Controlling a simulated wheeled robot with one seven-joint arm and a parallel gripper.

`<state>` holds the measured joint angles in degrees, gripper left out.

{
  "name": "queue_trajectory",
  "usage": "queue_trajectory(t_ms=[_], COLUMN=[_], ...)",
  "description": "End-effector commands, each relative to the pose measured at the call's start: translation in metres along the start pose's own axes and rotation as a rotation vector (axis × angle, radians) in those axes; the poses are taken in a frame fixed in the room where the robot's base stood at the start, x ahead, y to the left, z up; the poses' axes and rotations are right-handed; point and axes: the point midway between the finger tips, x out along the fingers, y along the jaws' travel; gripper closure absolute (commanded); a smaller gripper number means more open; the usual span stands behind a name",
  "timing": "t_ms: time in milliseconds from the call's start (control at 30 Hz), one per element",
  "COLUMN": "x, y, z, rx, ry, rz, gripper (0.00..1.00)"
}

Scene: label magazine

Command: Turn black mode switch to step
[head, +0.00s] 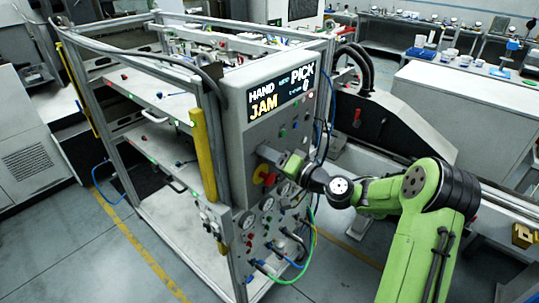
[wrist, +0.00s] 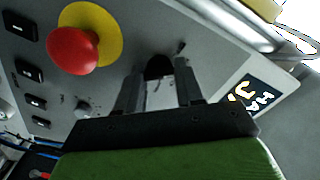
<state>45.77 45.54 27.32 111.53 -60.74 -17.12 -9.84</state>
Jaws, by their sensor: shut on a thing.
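The black mode switch (wrist: 158,66) sits on the grey control panel (wrist: 125,50) in the wrist view. My gripper (wrist: 160,75) has one finger on each side of it and is shut on it. Part of the switch is hidden by the fingers, and its pointing direction cannot be read. In the head view my gripper (head: 268,154) reaches the panel (head: 240,125) from the right and hides the switch. The lit display (head: 282,92) above reads "HAND", "PICK" and "JAM" in yellow.
A red emergency stop button (wrist: 72,50) on a yellow disc is close beside my gripper. Several black labels (wrist: 28,70) and a small grey knob (wrist: 83,108) are on the panel. Gauges (head: 247,220) and coloured hoses (head: 310,240) are below. Open floor (head: 110,255) lies at front left.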

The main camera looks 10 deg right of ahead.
Motion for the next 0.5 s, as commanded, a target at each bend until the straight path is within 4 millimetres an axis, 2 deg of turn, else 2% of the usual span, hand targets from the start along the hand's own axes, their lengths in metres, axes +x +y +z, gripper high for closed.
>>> queue_trajectory(t_ms=[500], x=[-0.0005], y=[-0.0006], z=[-0.0015], rx=[0.492], ry=[0.001], rz=[0.003], gripper=[0.94])
